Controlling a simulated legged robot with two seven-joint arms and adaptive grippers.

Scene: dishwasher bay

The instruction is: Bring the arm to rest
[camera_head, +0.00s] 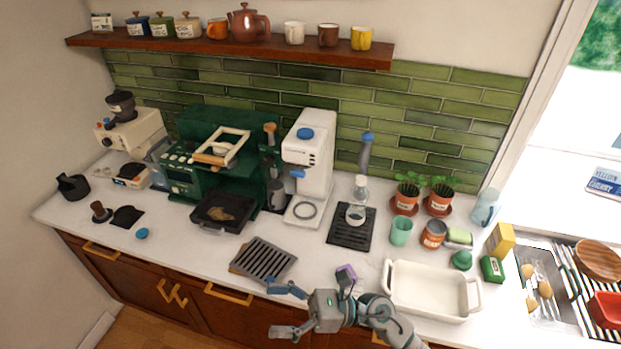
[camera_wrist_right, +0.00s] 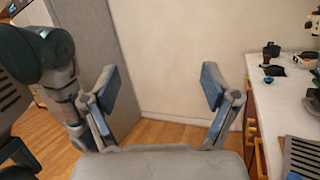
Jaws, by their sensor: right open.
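My right gripper (camera_head: 280,309) is in front of the counter's front edge in the head view, pointing left. Its two fingers are spread apart with nothing between them. The right wrist view also shows the right gripper (camera_wrist_right: 160,88) open and empty, with blue pads and the wall and wood floor behind. My right arm (camera_head: 385,318) comes in from the lower right of the head view. My left gripper is in neither view.
A slatted grey tray (camera_head: 265,260) lies near the counter edge, close to the right gripper. A white baking dish (camera_head: 400,307) stands right of it. Behind are a green espresso machine (camera_head: 185,185) and a white coffee machine (camera_head: 308,155). Bare counter (camera_head: 190,250) lies left of the tray.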

